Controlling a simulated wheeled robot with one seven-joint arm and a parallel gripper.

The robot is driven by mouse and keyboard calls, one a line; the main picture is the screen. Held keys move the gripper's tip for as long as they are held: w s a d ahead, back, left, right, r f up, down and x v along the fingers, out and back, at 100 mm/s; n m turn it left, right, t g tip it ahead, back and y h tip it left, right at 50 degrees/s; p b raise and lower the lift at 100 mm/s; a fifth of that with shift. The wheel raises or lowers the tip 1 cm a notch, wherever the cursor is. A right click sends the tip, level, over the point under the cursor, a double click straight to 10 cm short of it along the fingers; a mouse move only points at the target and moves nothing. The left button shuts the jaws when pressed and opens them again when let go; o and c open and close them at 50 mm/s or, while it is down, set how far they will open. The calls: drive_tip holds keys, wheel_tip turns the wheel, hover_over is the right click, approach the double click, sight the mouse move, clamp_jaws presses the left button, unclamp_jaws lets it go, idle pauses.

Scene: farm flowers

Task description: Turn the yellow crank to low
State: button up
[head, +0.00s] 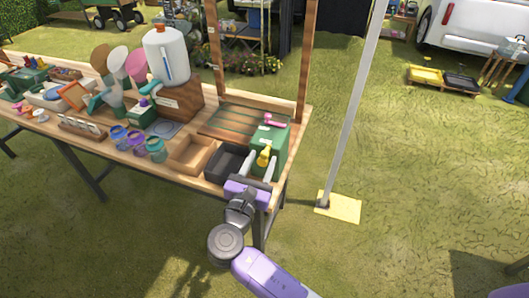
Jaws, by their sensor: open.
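The yellow crank (264,156) is on the front of a green box (283,149) at the right end of the wooden table. A pink crank (271,120) is higher on the same box. My gripper (259,165) is open, with its two pale fingers pointing at the box. In the picture the yellow crank lies between the fingertips. I cannot tell whether either finger touches it. The marks for the crank's settings are too small to read.
A black tray (217,175) and a wooden tray (172,167) sit left of my gripper. A wooden frame post (304,60) rises behind the box. A pale pole (354,110) stands on the grass to the right. Jars and a white dispenser (166,57) crowd the left side.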

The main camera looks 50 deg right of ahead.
sight(263, 156)
drive_tip(key=shift+x, duration=1.6)
clamp_jaws()
